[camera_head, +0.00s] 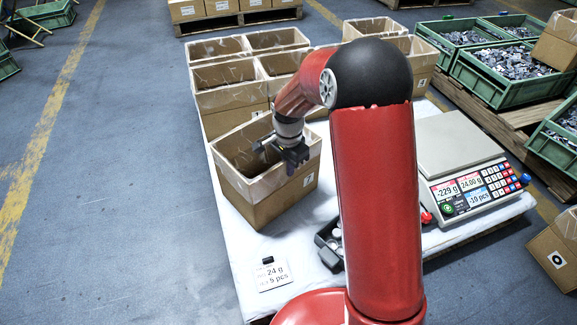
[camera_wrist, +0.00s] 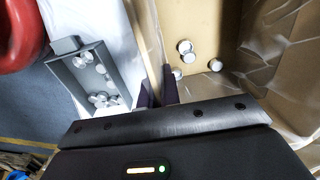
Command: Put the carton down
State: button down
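The open-topped brown carton (camera_head: 285,203) is at the front left of the white table in the head view. My gripper (camera_head: 290,158) is at its right rim. In the wrist view the two dark fingers of my gripper (camera_wrist: 158,88) are on either side of the carton's wall, close together and shut on it. The inside of the carton (camera_wrist: 215,30) shows several round metal parts lying on its floor. The carton looks upright; whether its base touches the table cannot be told. Its far inner corner is dim.
A scale (camera_head: 462,160) at the right reads -229 g, its pan bare. A grey tray (camera_wrist: 108,72) of round parts is beside the carton, partly behind my arm. A label card (camera_head: 271,276) lies in front. Several open cartons (camera_head: 230,99) stand behind.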

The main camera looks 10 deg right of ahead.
jog(key=c, duration=1.6)
grip_release()
notch_tip(320, 180, up, 12)
jog(key=p, duration=0.2)
jog(key=shift+r+p, duration=0.2)
jog(key=shift+p, duration=0.15)
jog(key=s+d+r+n+t, duration=0.2)
jog(key=s+d+r+n, duration=0.15)
jog(key=s+r, duration=0.4)
jog(key=s+d+r+n+t, duration=0.2)
jog(key=s+r+n, duration=0.25)
jog(key=s, duration=0.65)
jog(key=s+n, duration=0.1)
jog(key=s, duration=0.2)
jog(key=s+d+n+t, duration=0.1)
jog(key=s, duration=0.1)
jog(key=s+n, duration=0.1)
jog(key=s, duration=0.2)
jog(key=shift+s+d+f+t, duration=0.2)
jog(key=shift+s+d+t, duration=0.1)
jog(key=shift+s+d, duration=0.1)
jog(key=shift+r, duration=0.1)
